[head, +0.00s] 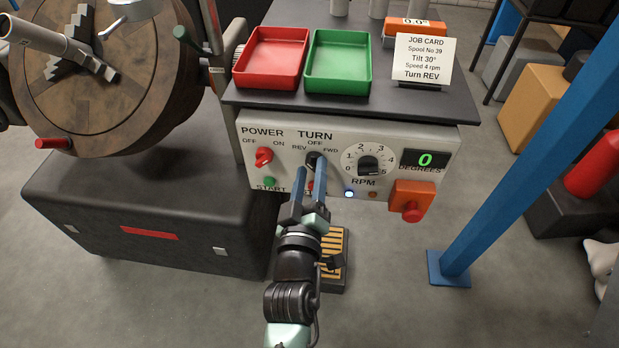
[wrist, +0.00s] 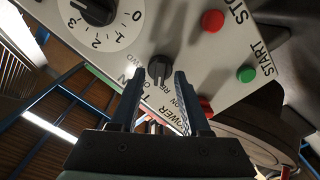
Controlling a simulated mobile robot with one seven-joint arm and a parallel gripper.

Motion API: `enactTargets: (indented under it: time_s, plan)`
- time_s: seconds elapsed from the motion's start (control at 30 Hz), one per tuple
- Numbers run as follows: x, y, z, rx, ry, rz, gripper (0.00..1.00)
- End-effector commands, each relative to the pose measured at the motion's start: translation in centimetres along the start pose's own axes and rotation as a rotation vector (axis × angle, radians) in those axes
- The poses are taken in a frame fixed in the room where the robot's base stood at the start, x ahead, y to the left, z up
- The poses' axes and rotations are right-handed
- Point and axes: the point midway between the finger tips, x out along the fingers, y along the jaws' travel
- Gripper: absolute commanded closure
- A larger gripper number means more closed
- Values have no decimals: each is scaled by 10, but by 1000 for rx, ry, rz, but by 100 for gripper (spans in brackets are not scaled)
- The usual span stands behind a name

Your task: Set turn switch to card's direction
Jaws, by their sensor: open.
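The turn switch (head: 314,159) is a dark knob on the grey control panel (head: 283,118), under the word TURN, with REV at left, OFF at top and FWD at right. It also shows in the wrist view (wrist: 159,69). Its exact setting is not clear, as my fingers partly cover it in the head view. My gripper (head: 308,170) is open in front of the panel. In the wrist view its fingertips (wrist: 158,76) are on either side of the knob; contact cannot be told. The job card (head: 422,60) reads Tilt 30°, Speed 4 rpm, Turn REV.
A red power switch (head: 263,156) and a green start button (head: 270,182) are left of the turn switch. The RPM dial (head: 368,165), the display (head: 425,160) reading 0 and a red button on an orange box (head: 411,203) are right. A blue post (head: 530,150) stands further right.

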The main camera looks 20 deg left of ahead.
Motion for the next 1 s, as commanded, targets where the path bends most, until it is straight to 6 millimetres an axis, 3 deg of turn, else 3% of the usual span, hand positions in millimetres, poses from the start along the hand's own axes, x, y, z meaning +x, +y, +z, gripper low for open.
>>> enactTargets:
  time_s: [0.27,0.7,1.0]
  plan:
    - [-27,0,1,0,-2,0,54]
    - [-105,-1,1,0,-4,-2,54]
    - [-128,0,0,-1,-1,0,54]
